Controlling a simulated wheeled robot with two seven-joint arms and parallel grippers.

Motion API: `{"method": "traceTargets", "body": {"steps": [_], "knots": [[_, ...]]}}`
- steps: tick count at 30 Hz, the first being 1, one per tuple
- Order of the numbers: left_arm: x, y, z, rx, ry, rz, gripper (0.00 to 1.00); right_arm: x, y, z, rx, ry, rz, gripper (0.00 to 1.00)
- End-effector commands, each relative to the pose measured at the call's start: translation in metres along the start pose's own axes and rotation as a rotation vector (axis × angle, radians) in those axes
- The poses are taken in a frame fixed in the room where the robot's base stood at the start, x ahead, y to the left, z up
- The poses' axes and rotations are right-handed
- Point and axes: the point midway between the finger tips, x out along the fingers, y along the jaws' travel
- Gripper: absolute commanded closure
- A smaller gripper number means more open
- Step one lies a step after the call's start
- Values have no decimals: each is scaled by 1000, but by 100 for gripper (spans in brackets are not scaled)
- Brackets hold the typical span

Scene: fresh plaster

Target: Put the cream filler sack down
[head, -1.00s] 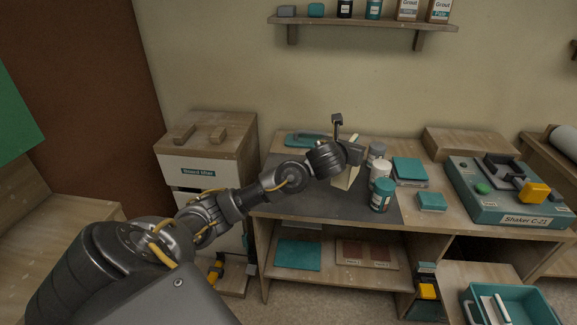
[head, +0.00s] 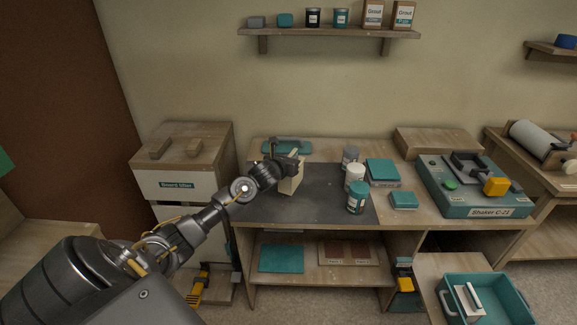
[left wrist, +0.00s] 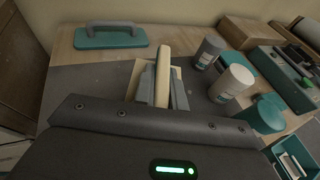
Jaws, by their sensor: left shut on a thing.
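The cream filler sack (head: 291,181) is upright over the dark mat (head: 325,190) on the bench, left of the cans. My left gripper (head: 289,163) is shut on its upper part and hides some of it. In the left wrist view the sack (left wrist: 163,70) stands between the two fingers of the gripper (left wrist: 161,92). I cannot tell whether its base touches the mat. My right gripper is not in view.
Grey (head: 350,156), white (head: 354,177) and teal-lidded (head: 357,198) cans stand right of the sack. A teal float (head: 287,147) lies behind it. Teal boxes (head: 382,171) and the shaker (head: 470,190) are further right. The mat's front part is clear.

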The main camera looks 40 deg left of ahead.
Motion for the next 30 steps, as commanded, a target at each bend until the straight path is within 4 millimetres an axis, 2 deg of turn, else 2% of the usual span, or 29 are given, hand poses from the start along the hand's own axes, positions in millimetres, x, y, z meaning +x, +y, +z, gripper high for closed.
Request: {"method": "traceTargets", "body": {"steps": [9,17,30], "knots": [[6,8,-7,-2,-3,1,100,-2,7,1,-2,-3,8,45],[16,11,-37,-3,-2,0,100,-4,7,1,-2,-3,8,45],[19,11,-43,-1,-5,0,100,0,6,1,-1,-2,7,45]]}}
